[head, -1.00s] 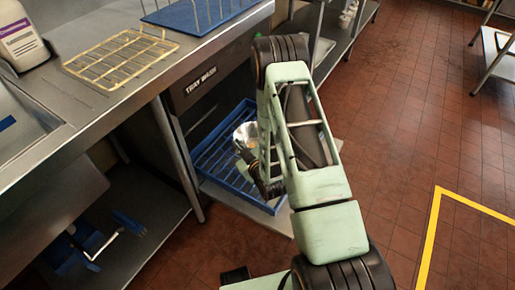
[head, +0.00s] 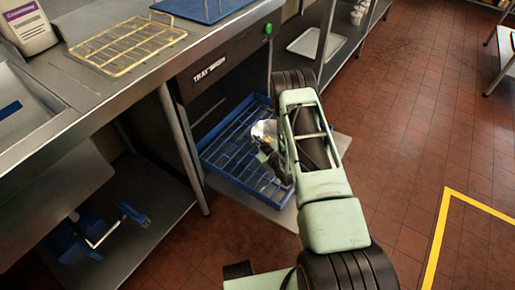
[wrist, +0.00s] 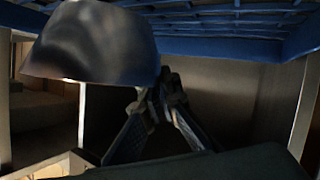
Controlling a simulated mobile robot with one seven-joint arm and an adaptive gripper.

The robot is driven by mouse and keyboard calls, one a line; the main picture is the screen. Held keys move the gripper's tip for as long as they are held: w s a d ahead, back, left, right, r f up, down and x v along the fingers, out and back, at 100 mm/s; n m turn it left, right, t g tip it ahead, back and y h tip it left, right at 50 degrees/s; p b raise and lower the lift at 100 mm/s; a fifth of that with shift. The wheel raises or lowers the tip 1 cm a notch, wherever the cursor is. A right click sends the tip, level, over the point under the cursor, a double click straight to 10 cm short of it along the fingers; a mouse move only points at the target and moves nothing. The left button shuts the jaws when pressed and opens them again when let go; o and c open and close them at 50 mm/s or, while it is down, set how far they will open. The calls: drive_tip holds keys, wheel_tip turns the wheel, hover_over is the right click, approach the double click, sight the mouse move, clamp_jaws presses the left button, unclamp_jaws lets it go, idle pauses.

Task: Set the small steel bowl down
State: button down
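The small steel bowl (head: 264,129) shows in the head view over the far right part of a blue rack (head: 232,182), partly hidden by my arm. My gripper (head: 269,151) is at the bowl's near side. In the wrist view the bowl (wrist: 95,45) fills the upper left, dark and shiny. The fingertips of my gripper (wrist: 164,92) come together at the bowl's right edge and appear shut on it. I cannot tell whether the bowl touches the rack.
The rack sits on a light panel in front of the tray wash unit (head: 222,75), under the steel counter (head: 120,85). A wire rack (head: 127,45) lies on the counter. A counter leg (head: 183,150) stands left of the blue rack. Red tiled floor (head: 410,120) is clear on the right.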

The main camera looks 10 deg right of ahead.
drive_tip(key=shift+w+d+f, duration=0.35)
drive_tip(key=shift+w+f, duration=0.25)
drive_tip(key=shift+f, duration=0.25)
drive_tip(key=shift+w+f+b, duration=0.1)
drive_tip(key=shift+f+b, duration=0.55)
drive_tip(key=shift+f, duration=0.85)
drive_tip(key=shift+f, duration=0.2)
drive_tip(key=c, duration=2.2)
unclamp_jaws()
drive_tip(key=shift+o, duration=0.2)
drive_tip(key=shift+r, duration=0.1)
drive_tip(key=shift+r, duration=0.15)
drive_tip(key=p+v, duration=0.3)
drive_tip(key=v, duration=0.9)
